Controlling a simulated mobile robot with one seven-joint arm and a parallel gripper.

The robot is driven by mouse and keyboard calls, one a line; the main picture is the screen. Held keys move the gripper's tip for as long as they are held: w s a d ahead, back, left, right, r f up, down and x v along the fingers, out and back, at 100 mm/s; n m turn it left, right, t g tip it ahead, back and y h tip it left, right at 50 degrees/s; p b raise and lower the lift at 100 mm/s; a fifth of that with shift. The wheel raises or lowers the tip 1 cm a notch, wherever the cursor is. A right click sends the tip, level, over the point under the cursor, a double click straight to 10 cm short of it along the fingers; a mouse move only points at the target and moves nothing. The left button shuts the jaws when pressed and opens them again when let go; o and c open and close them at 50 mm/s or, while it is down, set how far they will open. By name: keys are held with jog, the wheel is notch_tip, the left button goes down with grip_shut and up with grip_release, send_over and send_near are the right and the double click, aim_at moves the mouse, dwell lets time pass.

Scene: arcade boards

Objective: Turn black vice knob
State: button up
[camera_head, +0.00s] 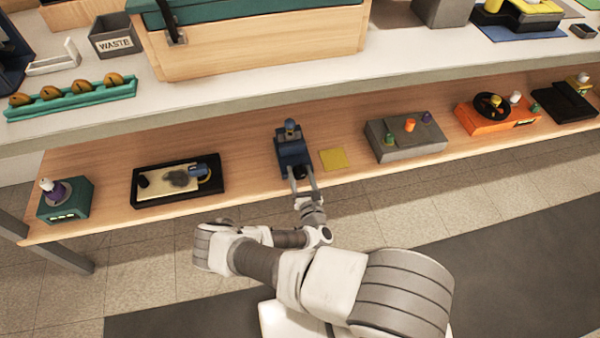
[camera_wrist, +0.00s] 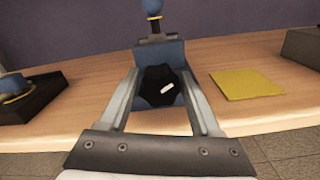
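The blue vice (camera_head: 291,150) stands on the lower wooden shelf in the head view, and it also shows in the wrist view (camera_wrist: 172,53). Its black knob (camera_wrist: 160,86) faces me on the vice's front, with a short white mark on it slanting up to the right. My gripper (camera_head: 303,178) is at the front of the vice. In the wrist view its two fingers (camera_wrist: 160,95) stand apart on either side of the knob. I cannot tell if either finger touches it. In the head view the knob is mostly hidden between the fingers.
A yellow square (camera_head: 333,160) lies flat just right of the vice. A grey box with coloured knobs (camera_head: 405,143) stands further right. A black tray (camera_head: 150,192) lies to the left. The upper white counter (camera_head: 270,92) overhangs behind. The shelf's front edge is close below my gripper.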

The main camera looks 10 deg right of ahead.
jog(key=c, duration=0.9)
jog(key=shift+n, duration=0.3)
jog(key=n, duration=0.4)
jog(key=shift+a, duration=0.1)
jog(key=shift+a+n+b, duration=0.1)
jog(key=shift+n+b, duration=0.5)
jog(key=shift+n, duration=1.6)
jog(key=o, duration=1.4)
jog(key=shift+c, duration=0.2)
